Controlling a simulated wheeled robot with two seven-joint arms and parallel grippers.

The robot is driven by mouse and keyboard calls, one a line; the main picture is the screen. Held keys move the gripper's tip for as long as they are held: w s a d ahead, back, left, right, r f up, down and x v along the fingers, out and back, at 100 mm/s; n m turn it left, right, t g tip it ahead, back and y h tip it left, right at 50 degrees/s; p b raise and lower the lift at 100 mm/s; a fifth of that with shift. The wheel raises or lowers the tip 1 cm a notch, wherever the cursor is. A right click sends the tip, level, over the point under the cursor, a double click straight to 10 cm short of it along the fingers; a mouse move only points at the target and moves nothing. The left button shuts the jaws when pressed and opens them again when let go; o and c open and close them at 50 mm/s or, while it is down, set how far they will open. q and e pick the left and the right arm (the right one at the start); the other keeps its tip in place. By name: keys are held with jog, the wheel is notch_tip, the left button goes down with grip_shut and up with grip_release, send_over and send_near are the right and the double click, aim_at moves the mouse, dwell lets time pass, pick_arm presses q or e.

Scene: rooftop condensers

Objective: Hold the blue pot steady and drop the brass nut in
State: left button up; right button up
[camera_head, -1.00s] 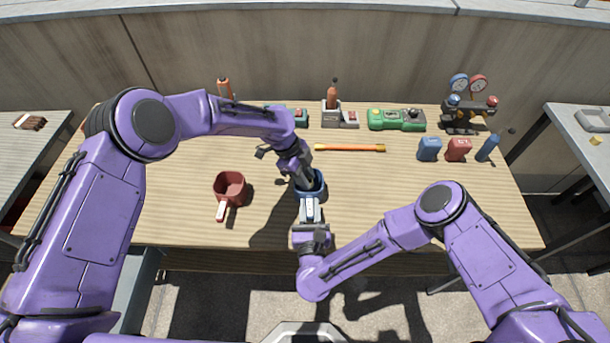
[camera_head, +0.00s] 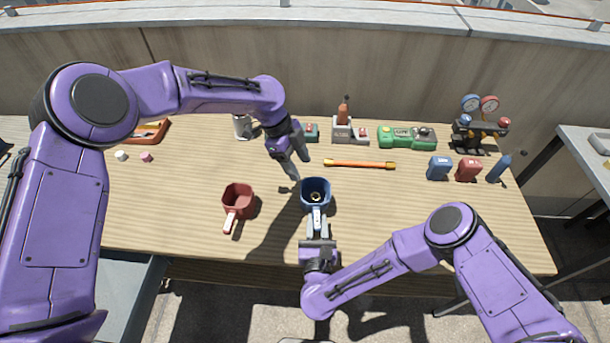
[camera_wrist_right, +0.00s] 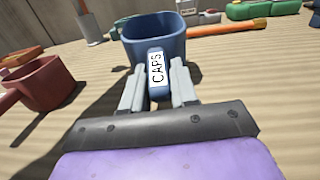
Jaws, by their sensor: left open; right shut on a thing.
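The blue pot (camera_head: 327,190) stands upright on the table in front of me, its handle toward me. My right gripper (camera_head: 317,226) is shut on the pot's handle, which bears a "CAPS" label in the right wrist view (camera_wrist_right: 157,72). The brass nut (camera_head: 316,196) shows inside the pot, at its bottom. My left gripper (camera_head: 296,168) is open and empty, above and behind the pot, a little to its left and clear of it. The nut is hidden in the right wrist view.
A red pot (camera_head: 239,198) stands left of the blue pot. An orange rod (camera_head: 360,164) lies behind to the right. A green device (camera_head: 406,137), a gauge set (camera_head: 480,118), a blue box (camera_head: 438,167) and a red box (camera_head: 468,169) stand at the back and right. The right front is clear.

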dwell(0.4)
jog(key=o, duration=1.4)
jog(key=shift+c, duration=0.2)
jog(key=s+p, duration=0.4)
jog(key=s, duration=0.1)
jog(key=s+p, duration=0.2)
jog(key=s, duration=0.1)
jog(key=shift+s+d+r, duration=0.2)
jog(key=shift+r, duration=0.1)
jog(key=shift+s+f, duration=0.1)
jog(key=shift+s, duration=0.15)
jog(key=shift+f, duration=0.15)
